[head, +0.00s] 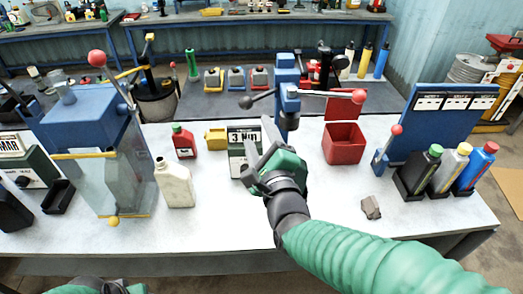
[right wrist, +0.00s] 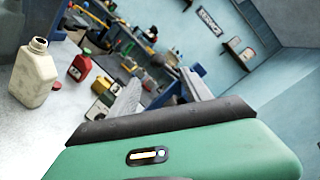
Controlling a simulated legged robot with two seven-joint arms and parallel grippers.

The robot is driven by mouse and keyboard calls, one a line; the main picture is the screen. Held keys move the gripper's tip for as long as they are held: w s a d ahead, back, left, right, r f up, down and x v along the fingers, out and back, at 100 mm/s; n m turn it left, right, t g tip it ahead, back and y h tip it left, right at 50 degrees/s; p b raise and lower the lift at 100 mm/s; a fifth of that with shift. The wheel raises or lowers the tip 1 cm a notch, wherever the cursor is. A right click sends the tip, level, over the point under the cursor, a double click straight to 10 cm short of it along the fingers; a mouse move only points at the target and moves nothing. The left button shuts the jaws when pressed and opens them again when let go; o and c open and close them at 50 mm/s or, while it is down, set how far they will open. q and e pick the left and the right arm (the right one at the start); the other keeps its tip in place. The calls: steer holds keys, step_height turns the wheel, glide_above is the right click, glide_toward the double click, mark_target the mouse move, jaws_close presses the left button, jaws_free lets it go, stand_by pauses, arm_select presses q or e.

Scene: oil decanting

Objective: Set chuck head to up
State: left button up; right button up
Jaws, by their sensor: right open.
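A blue upright press-like device (head: 287,92) stands at the middle of the white table; I take its head to be the chuck head. A black-knobbed lever reaches left from it and a red-knobbed lever (head: 330,95) reaches right. My right gripper (head: 264,152) is in front of it and lower, open and empty, apart from it, and hides its lower part. In the right wrist view the two fingers (right wrist: 160,92) are spread with nothing held between them. Only a bit of my left arm's end shows at the bottom left edge; its jaws are not clear.
A cream jug (head: 175,185) and red bottle (head: 183,142) stand left of my right gripper. A numeric display (head: 243,137) is close behind it. A red bin (head: 343,145) and several bottles in black holders are to the right. The front middle table is clear.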

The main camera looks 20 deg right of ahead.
arm_select(q)
steer(key=b+x, duration=0.1)
steer(key=x, duration=0.1)
steer(key=shift+s+d+f+b, duration=0.1)
steer(key=shift+f+b, duration=0.3)
steer(key=shift+f, duration=0.05)
arm_select(e)
steer(key=shift+s+d+f, duration=0.1)
steer(key=shift+s+f, duration=0.05)
steer(key=shift+s, duration=0.65)
steer(key=shift+w, duration=0.1)
step_height(320, 180, down, 16)
steer(key=s+a+n+g+y, duration=0.1)
steer(key=s+n+g+y, duration=0.1)
steer(key=n+g, duration=0.75)
steer(key=s+d+f+n+g, duration=0.3)
steer(key=s+f+n+g, duration=0.3)
steer(key=s+f+n, duration=0.7)
steer(key=f+n, duration=0.1)
steer(key=n, duration=0.2)
steer(key=shift+d+f, duration=0.3)
steer(key=shift+d, duration=0.1)
